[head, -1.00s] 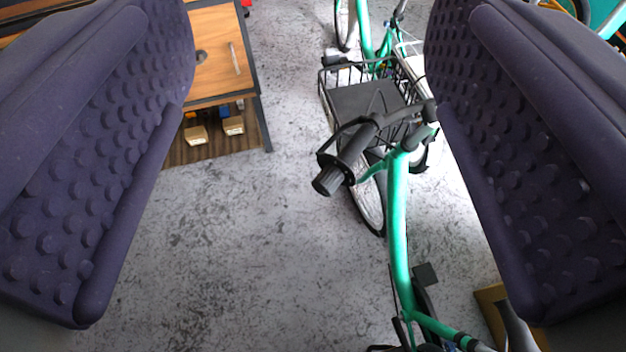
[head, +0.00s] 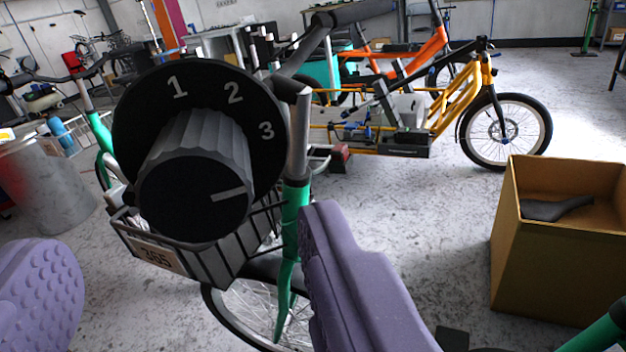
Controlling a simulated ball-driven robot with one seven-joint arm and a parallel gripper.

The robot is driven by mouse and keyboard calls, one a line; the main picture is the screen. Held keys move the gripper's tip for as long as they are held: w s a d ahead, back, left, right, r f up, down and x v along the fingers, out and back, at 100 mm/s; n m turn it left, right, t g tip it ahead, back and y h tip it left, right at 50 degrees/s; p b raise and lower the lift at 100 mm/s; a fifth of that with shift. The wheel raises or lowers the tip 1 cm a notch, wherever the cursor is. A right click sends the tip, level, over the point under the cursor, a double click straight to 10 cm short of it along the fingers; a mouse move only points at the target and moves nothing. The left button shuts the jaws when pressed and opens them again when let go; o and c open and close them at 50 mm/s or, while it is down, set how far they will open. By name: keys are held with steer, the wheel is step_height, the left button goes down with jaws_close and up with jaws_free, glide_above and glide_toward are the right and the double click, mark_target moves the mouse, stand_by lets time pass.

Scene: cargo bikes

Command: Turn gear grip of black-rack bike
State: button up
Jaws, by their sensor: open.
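The gear grip (head: 196,175) is a ribbed grey knob with a black end face, large and close at the left of centre. A white line on its face points right, a little below the 3. Behind it is a black disc (head: 140,125) marked 1, 2 and 3. The green bike (head: 290,225) carries a black wire rack (head: 225,270) with a card reading about 365. My gripper (head: 190,235) is open. Its purple fingers are at lower left and lower centre, on either side below the knob; I cannot tell whether they touch it.
A cardboard box (head: 550,265) holding a black saddle (head: 556,208) stands at the right. A yellow cargo bike (head: 455,105) and an orange bike (head: 415,55) stand behind. Another green bike's handlebar is at the left. Grey floor is clear between the bike and the box.

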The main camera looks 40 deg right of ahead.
mark_target(195, 201)
steer(key=b+x, duration=0.1)
steer(key=x, duration=0.5)
steer(key=shift+w+d, duration=0.15)
steer(key=shift+w, duration=0.1)
steer(key=c, duration=1.1)
steer(key=shift+o, duration=0.2)
